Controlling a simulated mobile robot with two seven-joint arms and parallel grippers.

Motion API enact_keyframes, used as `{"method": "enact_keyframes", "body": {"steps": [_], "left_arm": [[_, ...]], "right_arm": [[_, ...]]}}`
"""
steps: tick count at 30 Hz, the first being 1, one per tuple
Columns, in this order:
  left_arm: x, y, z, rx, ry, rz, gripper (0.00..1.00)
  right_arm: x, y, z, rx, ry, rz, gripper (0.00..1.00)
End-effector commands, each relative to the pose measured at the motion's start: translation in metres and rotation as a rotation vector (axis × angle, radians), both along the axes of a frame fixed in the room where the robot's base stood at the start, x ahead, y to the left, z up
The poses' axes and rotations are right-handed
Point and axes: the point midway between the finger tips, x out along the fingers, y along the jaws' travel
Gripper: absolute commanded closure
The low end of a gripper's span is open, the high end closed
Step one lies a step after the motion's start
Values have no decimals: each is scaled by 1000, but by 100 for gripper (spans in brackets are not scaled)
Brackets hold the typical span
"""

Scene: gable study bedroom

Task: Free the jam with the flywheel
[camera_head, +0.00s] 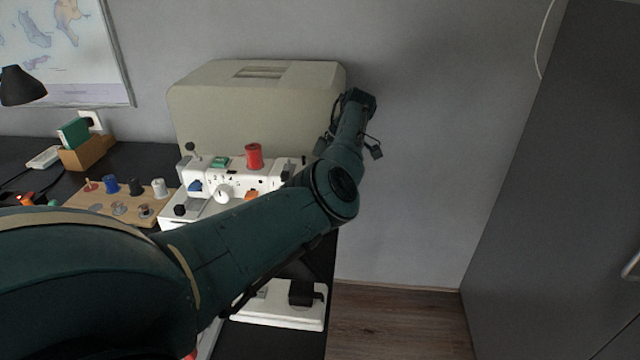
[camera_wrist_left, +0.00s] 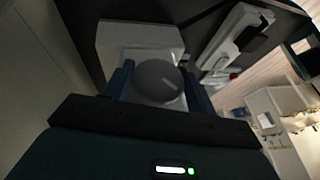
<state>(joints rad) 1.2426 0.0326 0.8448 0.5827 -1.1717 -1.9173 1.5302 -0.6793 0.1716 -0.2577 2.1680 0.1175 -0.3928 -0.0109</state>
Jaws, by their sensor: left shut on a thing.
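A white sewing machine (camera_head: 236,178) with a red spool (camera_head: 254,156) on top stands on the dark desk; my left arm hides its right part. In the left wrist view, its white end (camera_wrist_left: 138,38) carries a round grey flywheel (camera_wrist_left: 157,78) with a pale mark on its face. My left gripper (camera_wrist_left: 158,84) is shut on the flywheel, with one blue finger on each side of its rim. In the head view the flywheel and fingertips are hidden behind my arm. My right gripper is in neither view. Any jam inside the machine cannot be made out.
A beige case (camera_head: 255,105) stands behind the machine. A wooden board with several spools (camera_head: 120,200) lies to its left. A white and black pedal-like device (camera_head: 282,305) lies nearer on the desk. Open floor (camera_head: 400,320) and a grey cabinet (camera_head: 560,180) are to the right.

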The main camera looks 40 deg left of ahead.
Motion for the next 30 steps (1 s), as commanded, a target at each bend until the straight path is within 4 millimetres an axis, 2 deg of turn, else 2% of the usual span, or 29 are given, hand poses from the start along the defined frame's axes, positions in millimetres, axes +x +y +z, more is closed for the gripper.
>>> {"method": "enact_keyframes", "body": {"steps": [3, 4, 12, 19, 22, 26, 30], "left_arm": [[0, -1, 0, -2, -2, -1, 66], [1, -1, 0, -2, -2, -1, 42], [0, -1, 0, 0, -1, 0, 21], [0, 0, 1, 0, -1, 0, 21], [0, 0, 8, 2, -3, 1, 21], [1, 0, 29, 2, -6, 0, 21], [1, -1, 61, -1, -5, -1, 21]], "right_arm": [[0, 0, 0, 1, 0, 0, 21], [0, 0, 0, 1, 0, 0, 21], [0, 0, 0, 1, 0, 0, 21], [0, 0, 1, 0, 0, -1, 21], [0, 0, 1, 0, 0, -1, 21], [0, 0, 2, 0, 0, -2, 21], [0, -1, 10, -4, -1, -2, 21]]}}
